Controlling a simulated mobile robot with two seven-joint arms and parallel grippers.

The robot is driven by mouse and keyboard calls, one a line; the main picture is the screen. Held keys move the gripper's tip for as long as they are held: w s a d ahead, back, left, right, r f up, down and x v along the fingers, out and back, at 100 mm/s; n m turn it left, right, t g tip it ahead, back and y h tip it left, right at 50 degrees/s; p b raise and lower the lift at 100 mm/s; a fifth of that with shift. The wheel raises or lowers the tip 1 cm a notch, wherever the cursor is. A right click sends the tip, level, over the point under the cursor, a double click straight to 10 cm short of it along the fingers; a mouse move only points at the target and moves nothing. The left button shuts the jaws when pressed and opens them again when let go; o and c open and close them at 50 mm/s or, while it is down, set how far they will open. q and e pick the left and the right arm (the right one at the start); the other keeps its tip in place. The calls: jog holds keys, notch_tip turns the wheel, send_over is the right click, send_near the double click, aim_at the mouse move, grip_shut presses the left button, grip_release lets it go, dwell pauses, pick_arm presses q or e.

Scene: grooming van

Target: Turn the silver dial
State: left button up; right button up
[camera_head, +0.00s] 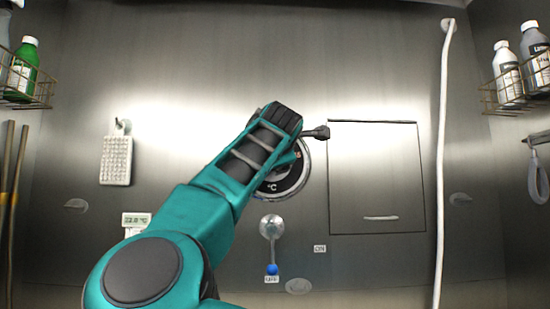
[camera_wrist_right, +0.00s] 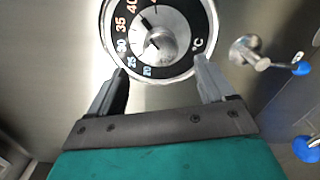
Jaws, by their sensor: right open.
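The silver dial (camera_wrist_right: 158,38) is a round metal knob inside a black ring with white and red numbers and a °C mark. In the right wrist view it lies just beyond my right gripper (camera_wrist_right: 160,68), which is open and empty. The two fingertips overlap the near edge of the ring in the picture, one on each side, and the knob is not between them. I cannot tell the depth gap. In the head view a teal arm covers most of the black dial ring (camera_head: 284,187) and hides the knob. My left gripper is not in view.
A metal lever (camera_head: 271,228) with a blue tip is below the dial. A square panel (camera_head: 375,175) and a white hose (camera_head: 442,150) are to the right. A white brush-like block (camera_head: 116,160) hangs at left. Wire racks with bottles are on both side walls.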

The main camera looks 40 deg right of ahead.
jog(key=shift+b+v, duration=0.6)
jog(key=shift+v, duration=1.3)
